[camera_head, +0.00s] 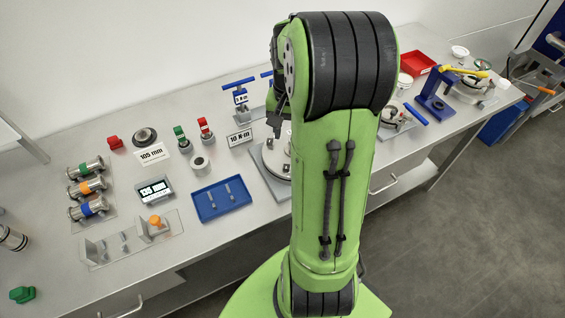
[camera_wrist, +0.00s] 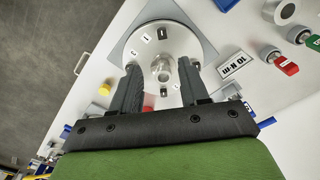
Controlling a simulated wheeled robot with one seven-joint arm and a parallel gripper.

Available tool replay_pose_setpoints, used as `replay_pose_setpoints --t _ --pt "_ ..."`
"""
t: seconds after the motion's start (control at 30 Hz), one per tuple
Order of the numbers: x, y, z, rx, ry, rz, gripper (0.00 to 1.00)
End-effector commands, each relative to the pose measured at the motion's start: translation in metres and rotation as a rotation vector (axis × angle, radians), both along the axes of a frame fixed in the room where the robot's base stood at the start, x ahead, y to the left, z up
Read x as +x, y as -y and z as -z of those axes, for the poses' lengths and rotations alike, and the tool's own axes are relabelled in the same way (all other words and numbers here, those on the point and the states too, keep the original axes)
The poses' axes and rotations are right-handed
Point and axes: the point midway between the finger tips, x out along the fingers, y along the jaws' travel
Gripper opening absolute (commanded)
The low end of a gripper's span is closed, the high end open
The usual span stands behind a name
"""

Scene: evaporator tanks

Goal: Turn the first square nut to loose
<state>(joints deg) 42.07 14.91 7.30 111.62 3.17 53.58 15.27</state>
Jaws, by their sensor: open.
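A round metal disc (camera_wrist: 190,42) with small black-and-white letter labels lies on a grey square plate (camera_wrist: 205,30) in the wrist view. A metal fitting (camera_wrist: 160,72) stands at its middle; I cannot tell which part is the first square nut. My gripper (camera_wrist: 159,66) is open, with its two dark fingers apart on either side of the central fitting. I cannot tell whether they touch anything. In the head view, the disc (camera_head: 275,160) is partly hidden behind my green arm, and my gripper (camera_head: 275,122) is above it, mostly hidden.
A blue tray (camera_head: 221,200) lies near the front edge. Red and green clamps (camera_head: 205,128) stand further left. A blue stand (camera_head: 435,100) is to the right.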

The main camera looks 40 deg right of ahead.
Motion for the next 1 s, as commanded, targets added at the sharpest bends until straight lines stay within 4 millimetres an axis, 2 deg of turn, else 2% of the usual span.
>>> replay_pose_setpoints --t 0.03,0.3,0.5,0.63,0.87,1.0 --pt "-0.001 -0.001 0.015 0.004 -0.004 -0.002 0.45" --pt "-0.001 -0.002 0.084 0.004 -0.006 -0.003 0.45" --pt "0.000 -0.002 0.123 0.002 -0.003 -0.004 0.45" --pt "0.000 -0.001 0.133 -0.001 -0.001 -0.004 0.45" --pt "0.001 -0.001 0.134 -0.001 0.000 -0.004 0.45" --pt "0.001 -0.001 0.133 -0.001 0.001 -0.005 0.26"
